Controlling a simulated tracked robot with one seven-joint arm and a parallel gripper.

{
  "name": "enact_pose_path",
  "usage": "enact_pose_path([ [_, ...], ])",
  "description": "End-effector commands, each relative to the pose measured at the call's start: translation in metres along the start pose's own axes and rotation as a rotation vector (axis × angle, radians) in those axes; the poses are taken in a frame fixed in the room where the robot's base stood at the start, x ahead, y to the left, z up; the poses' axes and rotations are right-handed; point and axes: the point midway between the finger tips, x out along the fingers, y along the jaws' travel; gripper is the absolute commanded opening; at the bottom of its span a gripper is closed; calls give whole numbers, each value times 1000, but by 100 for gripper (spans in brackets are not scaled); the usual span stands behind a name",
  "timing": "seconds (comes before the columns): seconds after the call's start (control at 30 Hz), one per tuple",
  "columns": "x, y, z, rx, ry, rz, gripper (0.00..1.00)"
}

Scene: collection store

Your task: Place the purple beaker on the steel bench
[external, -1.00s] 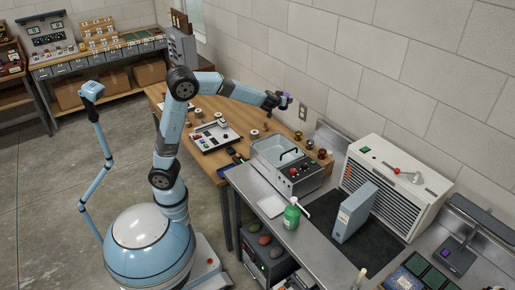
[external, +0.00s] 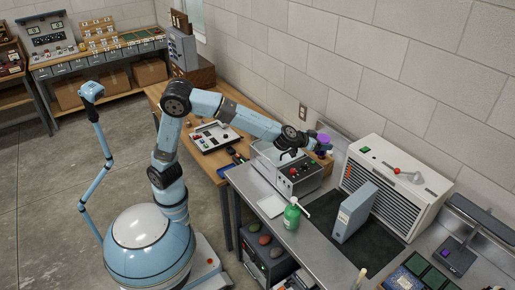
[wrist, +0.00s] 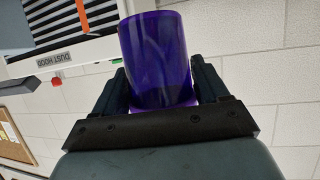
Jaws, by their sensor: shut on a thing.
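The purple beaker (wrist: 155,60) is between the two fingers of my gripper (wrist: 165,95) in the wrist view, and the fingers are shut on it. In the external view my gripper (external: 310,143) holds the beaker (external: 323,139) in the air, above the far end of the wooden table and the machine with a basin. The steel bench (external: 258,200) runs from the middle to the lower right, just in front of and to the right of the gripper. The beaker's lower part is hidden by the gripper in the wrist view.
On the bench stand a green pump bottle (external: 292,214), a blue-grey binder-like box (external: 354,212) on a dark mat (external: 326,212) and a white dust hood (external: 395,180). The basin machine (external: 290,172) stands at the bench's left end. A bare strip of bench lies along the front edge.

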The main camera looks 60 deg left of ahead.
Motion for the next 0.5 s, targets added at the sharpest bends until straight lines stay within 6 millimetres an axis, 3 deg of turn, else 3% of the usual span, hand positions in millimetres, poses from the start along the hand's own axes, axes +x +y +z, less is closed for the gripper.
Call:
enact_pose_path([
  [0.1, -19, 48, 8, 31, 0, 72, 41],
  [0.5, -99, 191, 44, 129, -2, 303, 41],
])
